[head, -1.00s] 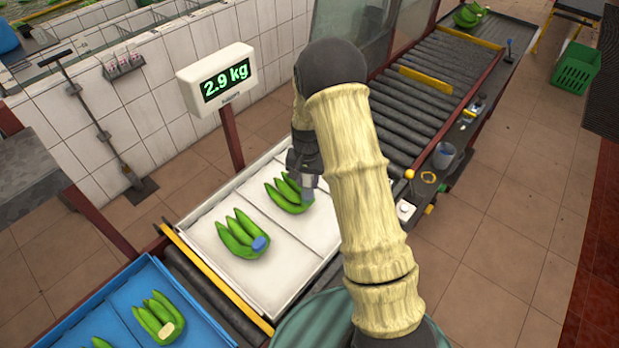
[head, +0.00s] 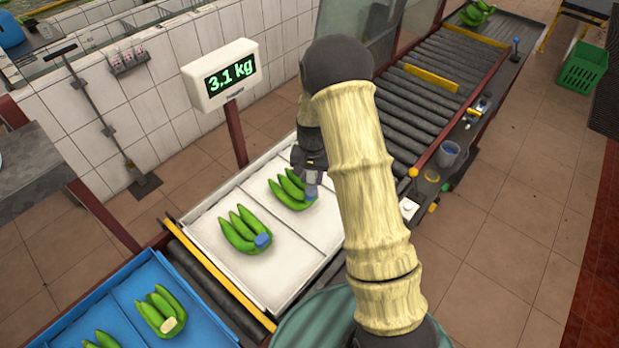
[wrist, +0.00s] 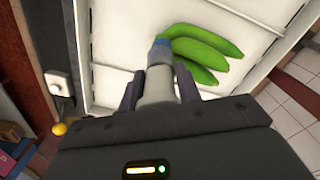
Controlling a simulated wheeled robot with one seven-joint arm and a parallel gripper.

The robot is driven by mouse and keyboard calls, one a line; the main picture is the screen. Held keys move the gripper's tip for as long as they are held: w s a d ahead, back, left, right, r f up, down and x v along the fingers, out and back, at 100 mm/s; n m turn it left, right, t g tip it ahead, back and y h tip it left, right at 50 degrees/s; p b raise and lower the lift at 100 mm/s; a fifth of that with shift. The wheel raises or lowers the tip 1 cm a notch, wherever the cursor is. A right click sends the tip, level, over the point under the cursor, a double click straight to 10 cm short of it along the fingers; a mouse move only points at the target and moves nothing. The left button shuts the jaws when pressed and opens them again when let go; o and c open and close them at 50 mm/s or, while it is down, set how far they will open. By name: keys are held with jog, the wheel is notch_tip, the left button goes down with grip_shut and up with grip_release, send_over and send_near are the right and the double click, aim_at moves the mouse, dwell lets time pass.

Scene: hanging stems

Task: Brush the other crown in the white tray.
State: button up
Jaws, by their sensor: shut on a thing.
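The white tray (head: 289,263) holds two green banana hands, one on each side of its low divider. The nearer hand (head: 238,232) has a blue-coated crown (head: 263,240). My gripper (head: 311,170) is over the crown end of the farther hand (head: 288,190). In the wrist view, my gripper (wrist: 159,86) is shut on a grey cylindrical brush (wrist: 158,84), which points at that hand (wrist: 208,52). Blue (wrist: 161,42) shows where the brush meets the crown; I cannot tell bristles from coating. The crown is mostly hidden by the brush.
A scale display (head: 229,81) reads 3.1 kg beside the tray. A blue tray (head: 118,302) with more bananas is at the lower left.

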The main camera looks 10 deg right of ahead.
jog(key=shift+w+d, duration=0.2)
jog(key=shift+d, duration=0.2)
jog(key=shift+a, duration=0.15)
jog(key=shift+s+a, duration=0.65)
jog(key=shift+a, duration=0.15)
jog(key=shift+w+d, duration=0.1)
jog(key=shift+w+d, duration=0.55)
jog(key=shift+d, duration=0.3)
jog(key=shift+r+p, duration=3)
jog(key=shift+r, duration=1.55)
jog(key=shift+f, duration=0.1)
